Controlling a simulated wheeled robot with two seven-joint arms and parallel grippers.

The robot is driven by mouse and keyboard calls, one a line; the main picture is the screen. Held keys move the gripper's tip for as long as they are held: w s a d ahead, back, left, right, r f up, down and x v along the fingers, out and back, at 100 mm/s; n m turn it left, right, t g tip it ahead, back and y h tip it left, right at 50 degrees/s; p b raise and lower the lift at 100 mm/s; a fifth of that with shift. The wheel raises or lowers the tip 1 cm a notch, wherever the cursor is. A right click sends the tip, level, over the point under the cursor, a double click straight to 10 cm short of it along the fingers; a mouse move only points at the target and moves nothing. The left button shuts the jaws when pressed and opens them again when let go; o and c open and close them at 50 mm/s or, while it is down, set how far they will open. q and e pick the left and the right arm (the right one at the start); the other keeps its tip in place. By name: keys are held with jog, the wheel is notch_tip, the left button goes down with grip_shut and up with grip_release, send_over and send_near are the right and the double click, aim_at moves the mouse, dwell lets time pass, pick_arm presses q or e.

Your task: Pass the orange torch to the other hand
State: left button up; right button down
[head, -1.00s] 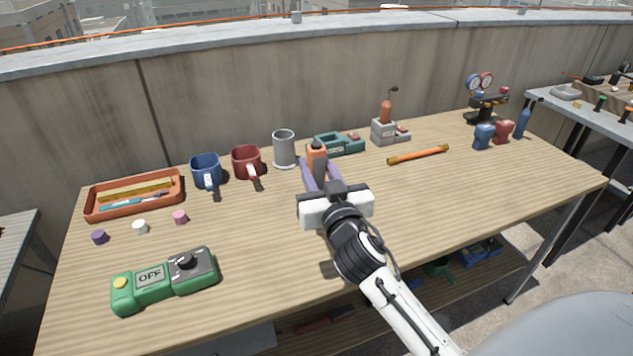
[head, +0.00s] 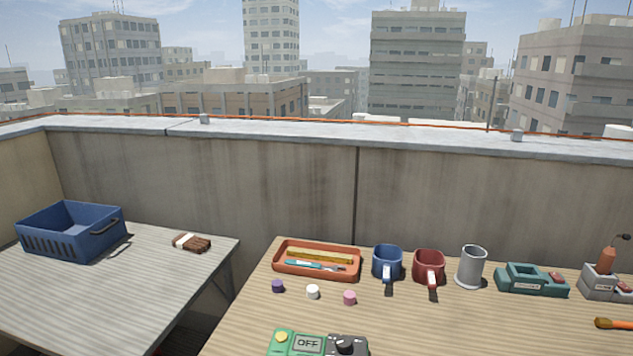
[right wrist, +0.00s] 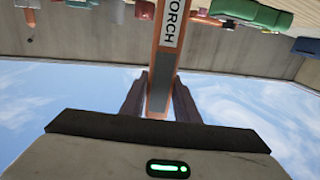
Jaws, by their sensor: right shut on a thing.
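The orange torch (right wrist: 172,25) shows in the right wrist view, with a white TORCH label and a grey panel. My right gripper (right wrist: 160,93) is shut on it, with one dark finger on each side. The torch's far end runs out of the top of that view. Neither the torch nor my right gripper shows in the head view now. My left gripper is in neither current view.
The wooden bench holds an orange tray (head: 285,272), blue mug (head: 386,263), red mug (head: 428,265), grey cup (head: 471,266), teal holder (head: 515,283) and green OFF box (head: 282,342). Small caps lie in front. A left table carries a blue crate (head: 70,238).

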jog(key=s, duration=0.1)
jog(key=s+a, duration=0.1)
jog(key=shift+s+a+r+y, duration=0.25)
jog(key=shift+s+r+y, duration=0.05)
jog(key=shift+s+r, duration=0.1)
jog(key=w+a+r+n+g+y, duration=0.2)
jog(key=w+a+n+g+y, duration=0.1)
jog(key=a+n+y, duration=0.3)
jog(key=w+a+r+n+g+y, duration=0.2)
jog(key=a+n+g+y, duration=0.4)
jog(key=a+y, duration=0.3)
jog(key=shift+w+a+r+n+g+y, duration=0.3)
jog(key=shift+w+a+n+y, duration=0.15)
jog(key=shift+a, duration=1.15)
jog(key=shift+g, duration=0.3)
